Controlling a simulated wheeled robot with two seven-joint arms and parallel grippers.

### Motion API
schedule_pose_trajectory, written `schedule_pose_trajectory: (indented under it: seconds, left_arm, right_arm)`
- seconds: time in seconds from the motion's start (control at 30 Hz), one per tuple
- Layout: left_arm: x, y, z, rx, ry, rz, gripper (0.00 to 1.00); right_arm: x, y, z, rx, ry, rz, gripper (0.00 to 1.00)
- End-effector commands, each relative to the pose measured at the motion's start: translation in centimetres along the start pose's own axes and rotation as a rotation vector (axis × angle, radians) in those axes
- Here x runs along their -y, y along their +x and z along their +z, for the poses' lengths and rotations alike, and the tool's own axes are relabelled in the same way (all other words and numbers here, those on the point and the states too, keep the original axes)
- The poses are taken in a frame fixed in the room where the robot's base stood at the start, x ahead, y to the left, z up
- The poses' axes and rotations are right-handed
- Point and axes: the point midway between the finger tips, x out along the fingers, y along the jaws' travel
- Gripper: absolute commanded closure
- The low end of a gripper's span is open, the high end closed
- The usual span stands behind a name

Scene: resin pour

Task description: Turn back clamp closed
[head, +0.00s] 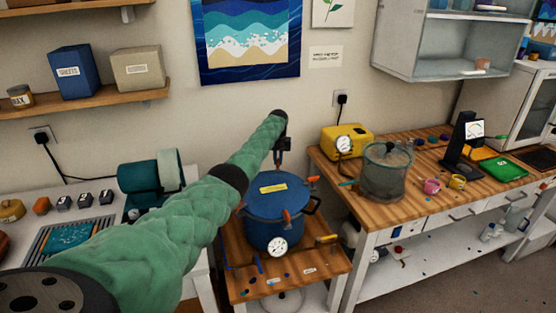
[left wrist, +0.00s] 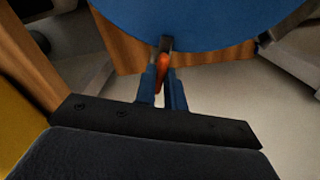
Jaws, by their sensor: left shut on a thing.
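The blue pressure pot (head: 272,232) stands on a small wooden-topped stand, with its blue lid (head: 290,190) on and a yellow label on the lid. Orange-handled clamps show at its rim, one at the right (head: 313,179) and one at the front (head: 287,217). My left gripper (head: 281,160) reaches over to the back edge of the lid. In the left wrist view its two blue fingers (left wrist: 163,92) are shut on the orange handle of the back clamp (left wrist: 163,66), beside the blue lid. In the head view the back clamp is hidden by the gripper.
A pressure gauge (head: 277,247) is at the pot's front. A yellow compressor (head: 346,139) and a clear vessel (head: 386,172) stand on the right bench. A teal roll machine (head: 140,184) sits on the left bench. My left arm covers much of the left side.

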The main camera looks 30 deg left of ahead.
Motion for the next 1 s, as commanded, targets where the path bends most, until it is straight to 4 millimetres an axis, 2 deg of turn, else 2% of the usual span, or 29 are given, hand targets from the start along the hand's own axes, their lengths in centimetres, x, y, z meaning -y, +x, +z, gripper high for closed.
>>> schedule_pose_trajectory:
  seconds: [0.23, 0.27, 0.37, 0.73, 0.83, 1.0]
  left_arm:
    - [0.0, -0.2, -0.1, -0.004, 0.000, 0.001, 1.00]
    - [0.0, -0.2, -0.1, -0.004, 0.000, 0.001, 0.85]
    - [0.0, -0.2, -0.1, -0.003, 0.000, 0.001, 0.67]
    - [0.0, -0.5, -0.1, -0.001, 0.001, 0.001, 0.67]
    - [0.0, -1.5, -0.1, -0.003, 0.001, 0.001, 0.67]
    - [0.0, -4.1, -0.1, -0.004, 0.000, 0.001, 0.67]
  right_arm:
    - [-0.1, 0.0, 0.0, 0.000, 0.000, 0.001, 1.00]
    - [-0.1, 0.0, 0.0, 0.000, 0.000, 0.001, 1.00]
    - [-0.1, 0.0, 0.0, 0.000, 0.000, 0.001, 1.00]
    - [0.1, 0.2, 0.1, 0.004, 0.001, -0.001, 1.00]
    - [0.4, 0.1, -0.2, 0.010, 0.003, -0.004, 1.00]
    - [1.2, -1.8, -1.8, 0.013, 0.009, -0.015, 1.00]
